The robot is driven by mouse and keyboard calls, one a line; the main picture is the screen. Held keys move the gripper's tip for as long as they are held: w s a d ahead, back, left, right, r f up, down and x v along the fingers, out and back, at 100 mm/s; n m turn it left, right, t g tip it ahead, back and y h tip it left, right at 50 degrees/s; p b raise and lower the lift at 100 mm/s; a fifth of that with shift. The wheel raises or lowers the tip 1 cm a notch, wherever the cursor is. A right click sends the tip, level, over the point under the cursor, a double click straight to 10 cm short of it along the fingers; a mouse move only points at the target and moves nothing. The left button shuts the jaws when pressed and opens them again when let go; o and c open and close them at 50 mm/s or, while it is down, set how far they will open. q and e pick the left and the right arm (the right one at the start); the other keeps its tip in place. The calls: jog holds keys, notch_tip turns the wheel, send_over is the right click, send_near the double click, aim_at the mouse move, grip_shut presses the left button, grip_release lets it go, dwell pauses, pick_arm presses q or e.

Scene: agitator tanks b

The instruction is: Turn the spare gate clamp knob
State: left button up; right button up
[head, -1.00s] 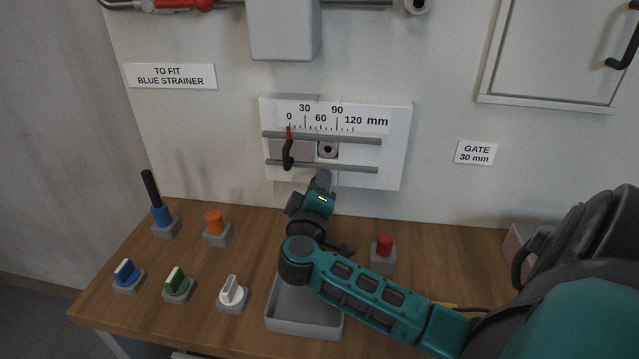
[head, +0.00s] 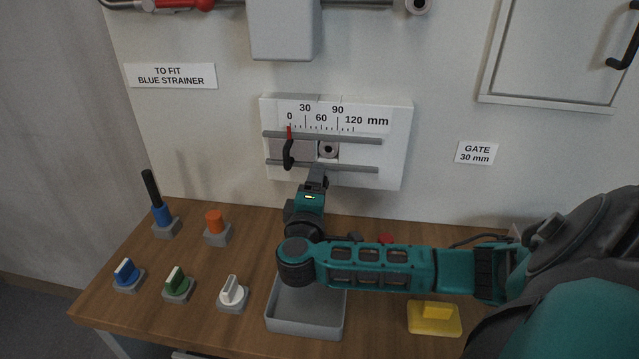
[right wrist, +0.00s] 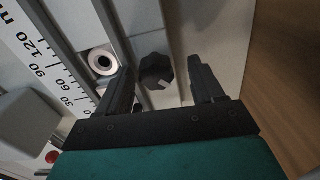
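The wall-mounted gate scale (head: 395,150) carries a plate with mm marks and two grey rails. Its red pointer (head: 289,131) stands at 0, above a black handle (head: 288,153). A black lobed clamp knob (right wrist: 156,72) shows in the right wrist view, below the round-holed block (right wrist: 102,62). My right gripper (right wrist: 160,92) is open, with one finger on each side of the knob and visible gaps to it. In the head view the right gripper (head: 318,172) is at the lower rail and hides the knob. My left gripper is not in view.
A grey tray (head: 303,325) lies below my right arm. Blue, green and white knobs (head: 232,293), an orange knob (head: 214,221) and a blue-based black lever (head: 152,190) stand to the left. A yellow block (head: 435,318) is at right. The sign (head: 477,152) reads GATE 30 mm.

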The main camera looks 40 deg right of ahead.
jog(key=shift+o, duration=1)
jog(key=shift+d+r, duration=0.1)
jog(key=shift+r, duration=0.2)
jog(key=v, duration=0.6)
jog(key=shift+f, duration=0.2)
